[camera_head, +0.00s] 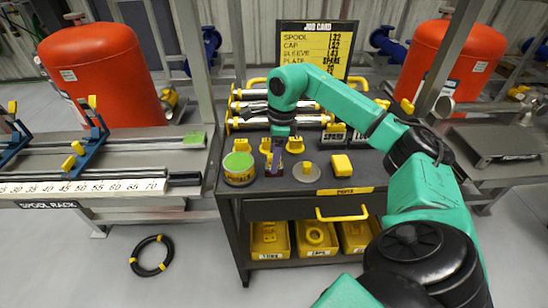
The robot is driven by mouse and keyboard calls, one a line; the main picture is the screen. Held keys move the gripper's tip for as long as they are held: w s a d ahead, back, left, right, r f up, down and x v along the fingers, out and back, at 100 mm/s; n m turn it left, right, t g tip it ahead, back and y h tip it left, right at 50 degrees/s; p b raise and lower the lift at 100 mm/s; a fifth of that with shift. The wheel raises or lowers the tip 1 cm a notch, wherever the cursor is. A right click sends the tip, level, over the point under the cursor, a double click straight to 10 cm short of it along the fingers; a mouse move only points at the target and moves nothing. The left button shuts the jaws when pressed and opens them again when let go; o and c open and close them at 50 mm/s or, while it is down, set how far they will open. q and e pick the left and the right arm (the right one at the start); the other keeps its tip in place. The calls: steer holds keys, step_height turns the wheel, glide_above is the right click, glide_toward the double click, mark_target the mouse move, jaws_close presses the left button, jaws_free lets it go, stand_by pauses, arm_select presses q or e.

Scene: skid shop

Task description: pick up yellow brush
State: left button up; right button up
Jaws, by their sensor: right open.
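My right gripper (274,164) points down over the top of the dark cart (375,178), near its left half. It is open. A small dark item with some yellow on it is partly hidden behind and beside the fingers; I cannot tell whether it is the yellow brush or whether the fingers touch it. A yellow block-like item (342,164) lies on the cart top to the right, apart from the gripper; its kind is too small to tell. My left gripper is not in view.
A green-topped yellow tin (239,168) stands just left of the gripper, and a grey disc with a yellow knob (307,172) lies to its right. Metal cylinders on a rack (250,108) and the job card board (318,45) stand behind. Yellow bins (270,238) sit below.

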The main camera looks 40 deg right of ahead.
jaws_close()
steer(key=shift+r, duration=0.1)
step_height(320, 180, up, 20)
steer(key=p, duration=0.7)
